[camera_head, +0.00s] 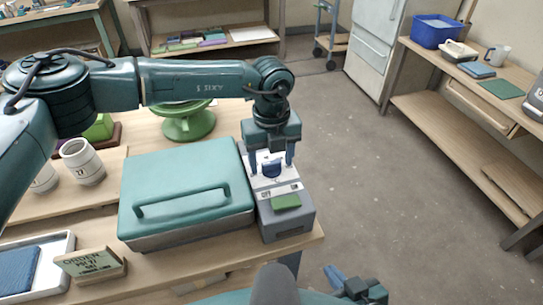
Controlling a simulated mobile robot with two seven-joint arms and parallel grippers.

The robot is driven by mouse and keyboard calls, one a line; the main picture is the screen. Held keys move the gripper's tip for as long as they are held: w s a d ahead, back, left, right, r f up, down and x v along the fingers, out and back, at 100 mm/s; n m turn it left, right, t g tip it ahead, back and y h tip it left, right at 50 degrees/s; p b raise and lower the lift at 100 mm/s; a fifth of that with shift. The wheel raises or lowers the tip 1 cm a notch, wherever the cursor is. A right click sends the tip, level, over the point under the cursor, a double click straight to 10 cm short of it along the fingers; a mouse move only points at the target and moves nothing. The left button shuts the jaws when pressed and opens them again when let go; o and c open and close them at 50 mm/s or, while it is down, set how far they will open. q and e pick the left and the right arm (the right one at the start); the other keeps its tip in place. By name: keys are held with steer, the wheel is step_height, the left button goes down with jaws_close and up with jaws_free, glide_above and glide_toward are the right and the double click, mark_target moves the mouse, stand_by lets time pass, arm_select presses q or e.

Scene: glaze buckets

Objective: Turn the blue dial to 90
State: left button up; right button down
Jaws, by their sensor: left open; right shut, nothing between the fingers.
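The blue dial (271,171) sits on the pale sloped panel of a grey device (287,228) at the table's right edge. My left gripper (271,160) points down over the dial, with its fingers apart on the left and right sides of it. I cannot tell whether the fingers touch the dial. The dial's upper part is close under the gripper, and its reading is too small to make out. My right gripper (333,282) is low at the bottom of the view, shut and empty, away from the table.
A teal lidded box (185,180) with a handle stands directly left of the device. A green stand (188,124), mugs (83,162), a small sign (92,265) and a white tray (62,262) are also on the table. Open floor lies to the right.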

arm_select(q)
steer(key=shift+c, duration=0.4)
steer(key=c, duration=0.9)
